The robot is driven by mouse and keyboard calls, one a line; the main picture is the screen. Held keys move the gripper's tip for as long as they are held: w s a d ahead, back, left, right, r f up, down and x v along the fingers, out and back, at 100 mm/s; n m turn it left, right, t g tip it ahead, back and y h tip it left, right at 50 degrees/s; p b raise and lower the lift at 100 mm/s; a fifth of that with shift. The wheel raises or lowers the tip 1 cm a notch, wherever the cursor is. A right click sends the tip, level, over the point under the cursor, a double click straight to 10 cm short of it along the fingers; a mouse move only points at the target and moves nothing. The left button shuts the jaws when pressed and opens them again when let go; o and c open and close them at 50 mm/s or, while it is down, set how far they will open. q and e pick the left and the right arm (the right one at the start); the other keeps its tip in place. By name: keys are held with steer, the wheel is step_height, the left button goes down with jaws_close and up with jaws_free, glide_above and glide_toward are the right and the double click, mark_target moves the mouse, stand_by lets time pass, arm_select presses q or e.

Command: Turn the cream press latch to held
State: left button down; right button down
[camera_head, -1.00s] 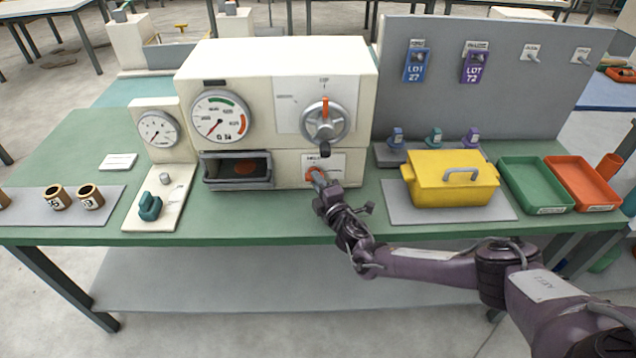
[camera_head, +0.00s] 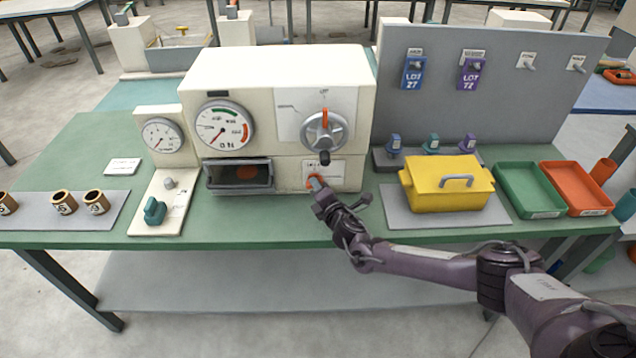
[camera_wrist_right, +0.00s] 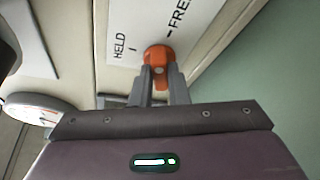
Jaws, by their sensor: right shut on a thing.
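The cream press (camera_head: 277,105) stands on the green table, with an orange latch (camera_head: 314,182) low on the right of its front. In the right wrist view the orange latch (camera_wrist_right: 158,57) has a round hub and a short handle running down between my fingers. A white plate behind it carries the words HELD (camera_wrist_right: 120,45), at left, and FREE, at upper right, each with a tick. My right gripper (camera_head: 318,188) is shut on the latch handle; its grey fingers (camera_wrist_right: 161,85) sit on either side of it. My left gripper is not in view.
A grey wheel with an orange pointer (camera_head: 325,130) sits above the latch, with a dark knob below it. An open drawer (camera_head: 239,176) is to the left. A yellow lidded box (camera_head: 447,184) and green and orange trays stand to the right.

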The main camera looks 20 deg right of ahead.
steer(key=shift+a+r+n+g+h+p, duration=0.2)
steer(key=shift+n+g+h+p, duration=0.25)
steer(key=shift+n+p, duration=0.5)
steer(key=n+g+h+p, duration=0.1)
steer(key=n, duration=0.2)
steer(key=shift+a+n+g+h+p, duration=0.15)
steer(key=shift+n+g+h+p, duration=0.3)
steer(key=shift+n+h, duration=0.55)
steer(key=shift+a+n+g+h, duration=0.1)
steer(key=shift+n+g+h, duration=0.35)
steer(key=shift+n, duration=0.7)
steer(key=shift+f, duration=0.1)
steer(key=c, duration=1.4)
jaws_free()
